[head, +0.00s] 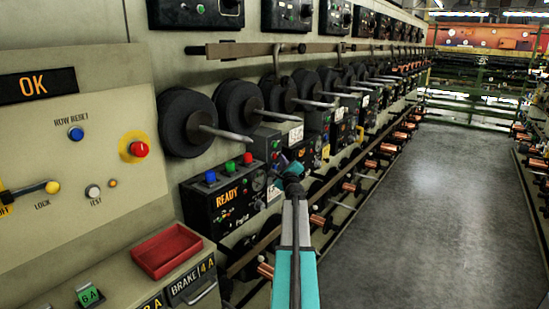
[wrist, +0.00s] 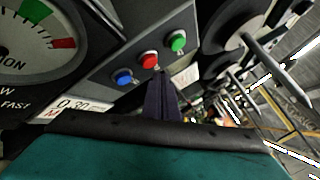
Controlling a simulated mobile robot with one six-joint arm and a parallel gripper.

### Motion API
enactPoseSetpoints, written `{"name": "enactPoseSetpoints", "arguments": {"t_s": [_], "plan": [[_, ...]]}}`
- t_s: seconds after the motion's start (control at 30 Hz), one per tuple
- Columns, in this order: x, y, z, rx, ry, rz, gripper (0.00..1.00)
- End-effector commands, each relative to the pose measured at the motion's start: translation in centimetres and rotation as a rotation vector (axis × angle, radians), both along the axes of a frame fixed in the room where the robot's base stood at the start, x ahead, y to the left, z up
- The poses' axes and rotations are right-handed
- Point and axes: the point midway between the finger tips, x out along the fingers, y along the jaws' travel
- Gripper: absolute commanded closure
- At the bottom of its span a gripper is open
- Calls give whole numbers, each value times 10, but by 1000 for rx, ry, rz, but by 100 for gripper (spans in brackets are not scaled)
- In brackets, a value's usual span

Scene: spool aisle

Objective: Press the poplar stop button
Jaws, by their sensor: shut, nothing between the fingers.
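My gripper (wrist: 163,80) is shut and empty. In the wrist view its dark fingers point at a grey panel (wrist: 105,68) with a blue button (wrist: 123,78), a red button (wrist: 149,60) and a green button (wrist: 178,41). The fingertips appear just below the red button; I cannot tell whether they touch it. In the head view my gripper (head: 291,172) is to the right of the near black READY box (head: 205,215), which has blue (head: 210,177), green (head: 229,167) and red (head: 247,159) buttons on top. I cannot clearly read a poplar label.
A dial (wrist: 40,45) is at the left of the wrist view. A left wall panel has a red button on a yellow ring (head: 139,149). A red tray (head: 166,250) sits on the ledge. Dark spools (head: 188,122) on spindles line the wall. The aisle floor (head: 430,220) is clear.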

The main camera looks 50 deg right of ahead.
Motion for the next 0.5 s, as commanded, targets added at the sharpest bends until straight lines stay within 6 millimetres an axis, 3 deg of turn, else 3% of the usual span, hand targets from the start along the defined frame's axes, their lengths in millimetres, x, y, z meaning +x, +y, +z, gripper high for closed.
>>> {"name": "enactPoseSetpoints", "arguments": {"t_s": [0.5], "plan": [[-10, 1, 0, 0, 1, -1, 100]]}}
